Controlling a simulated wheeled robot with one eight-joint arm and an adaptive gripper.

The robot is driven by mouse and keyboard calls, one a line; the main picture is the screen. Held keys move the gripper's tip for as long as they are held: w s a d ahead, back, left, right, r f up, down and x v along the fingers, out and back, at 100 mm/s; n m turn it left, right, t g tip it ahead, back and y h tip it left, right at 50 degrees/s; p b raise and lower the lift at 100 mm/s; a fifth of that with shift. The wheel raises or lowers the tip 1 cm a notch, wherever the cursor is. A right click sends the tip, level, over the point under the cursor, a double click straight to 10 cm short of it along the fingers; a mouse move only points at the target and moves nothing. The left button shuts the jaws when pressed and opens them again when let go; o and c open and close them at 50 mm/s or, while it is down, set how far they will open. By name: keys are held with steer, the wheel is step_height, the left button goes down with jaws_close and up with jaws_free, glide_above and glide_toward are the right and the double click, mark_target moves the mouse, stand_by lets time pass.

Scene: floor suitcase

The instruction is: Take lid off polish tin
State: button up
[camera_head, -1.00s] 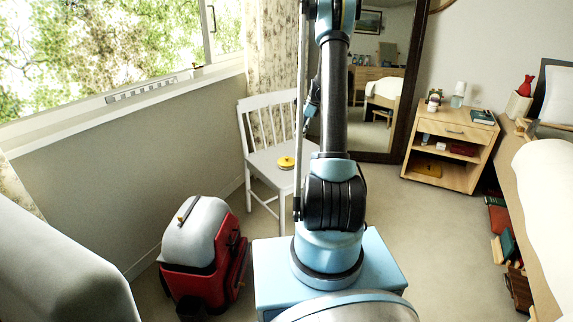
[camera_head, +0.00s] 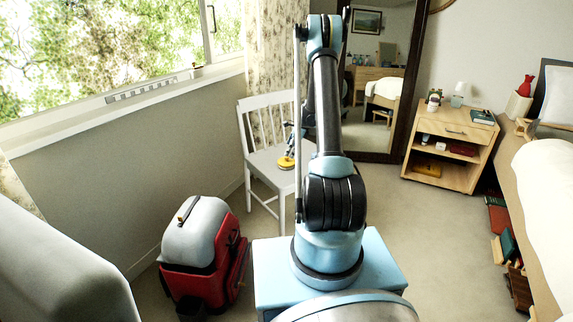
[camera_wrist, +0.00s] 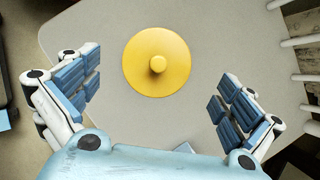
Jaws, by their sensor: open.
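The polish tin (camera_head: 286,163) sits on the seat of the white chair (camera_head: 262,157). In the wrist view its round yellow lid (camera_wrist: 140,75) shows from above, with a small knob (camera_wrist: 157,64) at its centre. The lid is on the tin, and the tin's body below it is hidden from above. My gripper (camera_wrist: 154,92) is open above the seat, its blue-padded fingers apart on either side of the lid and touching nothing. In the head view my gripper (camera_head: 291,150) is small, just above the tin.
The chair's back slats (camera_wrist: 303,44) stand at the right in the wrist view. A red and grey suitcase-like case (camera_head: 203,255) stands on the floor at left. A wooden nightstand (camera_head: 447,170) and the bed (camera_head: 545,180) are at right. Open floor lies between.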

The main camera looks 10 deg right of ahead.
mark_target(287, 158)
steer(key=shift+x, duration=2.65)
steer(key=shift+d, duration=0.1)
steer(key=shift+c, duration=0.2)
steer(key=c, duration=0.8)
